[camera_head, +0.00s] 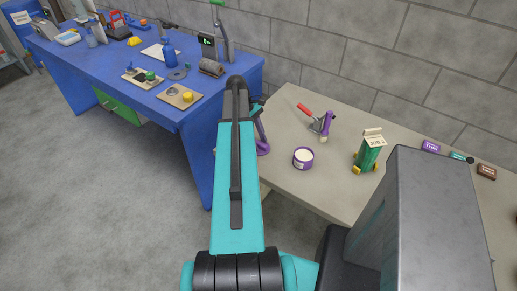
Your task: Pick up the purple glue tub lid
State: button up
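A round purple tub (303,159) with a pale, cream-coloured top stands on the beige table (289,183), near its left part. I cannot tell whether the pale top is a lid or the open contents. Another purple item (263,148) shows at the table's left edge, partly hidden behind my teal arm; I cannot tell whether it is the lid. My arm rises through the middle of the view, left of the tub.
Small boxes (431,146) lie farther right. A blue workbench (190,119) with several tools is at left. A block wall is behind.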

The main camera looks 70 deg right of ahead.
grip_shut()
jog(key=shift+r, duration=0.15)
dwell(0.4)
